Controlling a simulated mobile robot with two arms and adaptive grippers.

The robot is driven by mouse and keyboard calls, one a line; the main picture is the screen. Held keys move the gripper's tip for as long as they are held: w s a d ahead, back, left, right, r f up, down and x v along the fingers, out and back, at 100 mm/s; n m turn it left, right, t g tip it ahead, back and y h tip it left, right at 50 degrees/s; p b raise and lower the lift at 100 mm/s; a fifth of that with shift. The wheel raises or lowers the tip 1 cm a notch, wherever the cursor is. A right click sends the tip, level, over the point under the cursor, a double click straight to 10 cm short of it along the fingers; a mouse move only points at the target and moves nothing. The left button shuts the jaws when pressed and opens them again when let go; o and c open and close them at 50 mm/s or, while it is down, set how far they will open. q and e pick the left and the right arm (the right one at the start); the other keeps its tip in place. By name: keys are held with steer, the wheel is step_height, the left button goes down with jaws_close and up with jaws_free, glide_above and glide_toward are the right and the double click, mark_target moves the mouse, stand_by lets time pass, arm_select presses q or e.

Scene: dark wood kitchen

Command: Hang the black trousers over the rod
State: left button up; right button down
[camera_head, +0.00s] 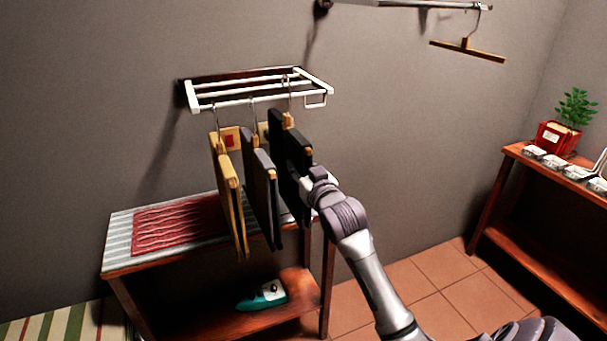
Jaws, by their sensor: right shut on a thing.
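The black trousers (291,160) hang folded on a wooden hanger from the white wall rack (225,104), the rightmost of three hanging garments. My right gripper (309,187) is at their right edge, shut on the black trousers; its fingertips are partly hidden against the dark cloth. The hanger's hook still appears to be on the rack. A metal rod (420,4) runs along the top of the view at right, with an empty wooden hanger (468,48) hooked on its right end. My left gripper is out of view.
Yellow trousers (226,185) and dark grey trousers (258,185) hang close beside the black ones. Below stands a table (118,238) with a red striped cloth and a teal iron (262,296) on its lower shelf. A wooden bench (520,152) with a potted plant stands at right.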

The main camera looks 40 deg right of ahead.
steer(key=shift+f+b, duration=0.65)
steer(key=shift+f, duration=1.05)
